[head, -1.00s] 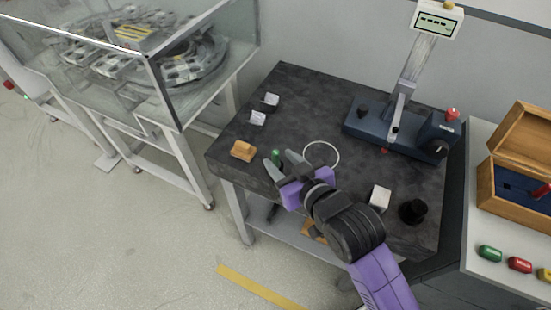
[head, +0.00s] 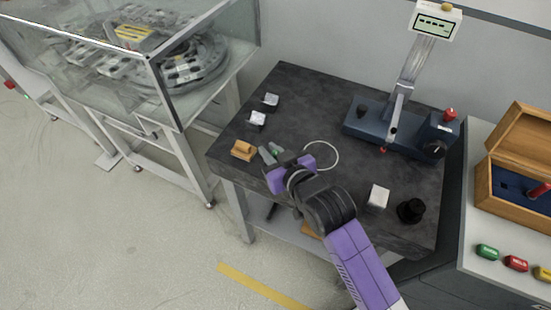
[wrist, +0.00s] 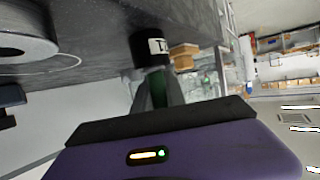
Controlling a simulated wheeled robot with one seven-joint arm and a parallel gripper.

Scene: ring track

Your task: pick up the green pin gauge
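The green pin gauge (head: 275,152) is near the front left of the dark table, mostly hidden by my gripper in the head view. In the wrist view its green body (wrist: 157,88) stands between my grey fingers, with a black part carrying a white label beyond it. My gripper (head: 270,151) has its fingers close together on either side of the green body. In the wrist view the fingertips (wrist: 158,92) appear to press against it. Its lower end is hidden, so I cannot tell whether it is clear of the table.
A wooden block (head: 243,150) lies just left of my gripper. A white ring (head: 321,155) lies to the right. A blue gauge stand (head: 395,130), a white block (head: 378,197) and a black knob (head: 411,210) are farther right.

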